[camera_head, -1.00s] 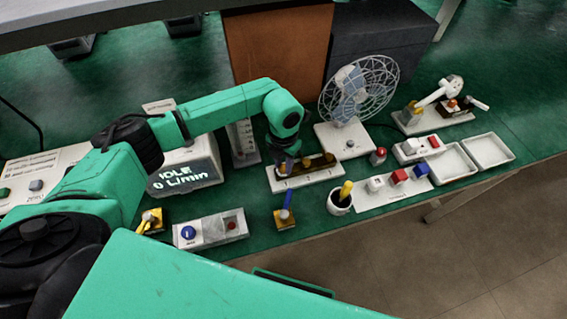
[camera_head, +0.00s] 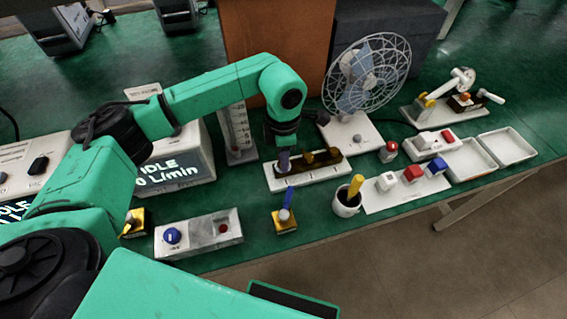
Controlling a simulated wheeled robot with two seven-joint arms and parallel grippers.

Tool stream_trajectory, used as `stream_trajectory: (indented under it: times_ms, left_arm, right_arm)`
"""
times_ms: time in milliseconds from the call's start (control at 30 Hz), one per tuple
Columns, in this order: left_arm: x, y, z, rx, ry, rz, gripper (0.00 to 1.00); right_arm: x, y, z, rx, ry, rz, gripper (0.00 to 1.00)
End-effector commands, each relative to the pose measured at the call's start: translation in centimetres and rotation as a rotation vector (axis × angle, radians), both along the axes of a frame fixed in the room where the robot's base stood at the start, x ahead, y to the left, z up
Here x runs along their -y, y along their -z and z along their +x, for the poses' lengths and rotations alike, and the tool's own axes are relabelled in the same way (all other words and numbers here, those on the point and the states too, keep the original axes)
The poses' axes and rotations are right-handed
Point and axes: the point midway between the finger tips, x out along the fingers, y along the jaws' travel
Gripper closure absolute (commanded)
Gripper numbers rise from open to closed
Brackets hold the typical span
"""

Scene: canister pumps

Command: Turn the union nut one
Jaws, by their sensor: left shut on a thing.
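The union nut fixture (camera_head: 330,171) is a long white base with a dark strip and brass-coloured fittings, near the middle of the green bench. My left gripper (camera_head: 284,166) points down at the left end of this fixture. It is shut on a small greyish-purple piece there, which I take to be union nut one. The fingers and my arm's dark wrist hide most of that piece, so its turn angle cannot be read. My right gripper is not in view.
A meter reading IDLE, 0 L/min (camera_head: 166,171) stands to the left, a caged fan (camera_head: 366,75) behind right. In front are a blue-knob panel (camera_head: 198,235), a blue-lever valve (camera_head: 285,219) and a white cup (camera_head: 346,203). Trays (camera_head: 507,147) stand at the right.

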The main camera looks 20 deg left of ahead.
Motion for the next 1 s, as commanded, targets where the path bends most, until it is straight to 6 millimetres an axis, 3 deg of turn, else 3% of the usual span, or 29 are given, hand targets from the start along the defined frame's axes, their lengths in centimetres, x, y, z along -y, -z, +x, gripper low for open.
stream_trajectory:
  times_ms: [300,867,900,967,1000]
  left_arm:
    - [0.0,0.0,0.1,0.005,0.141,-0.001,1.00]
    - [0.0,-0.2,0.1,0.005,0.173,-0.002,1.00]
    - [0.0,-0.2,0.1,0.005,0.173,-0.002,0.57]
    - [0.0,-0.2,0.1,0.004,0.173,-0.002,0.38]
    - [0.0,-0.2,0.1,0.004,0.173,-0.002,0.38]
  right_arm:
    - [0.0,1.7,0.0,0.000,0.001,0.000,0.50]
    - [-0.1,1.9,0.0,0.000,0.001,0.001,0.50]
    - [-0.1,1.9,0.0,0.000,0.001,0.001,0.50]
    - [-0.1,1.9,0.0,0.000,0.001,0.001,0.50]
    - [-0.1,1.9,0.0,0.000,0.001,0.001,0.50]
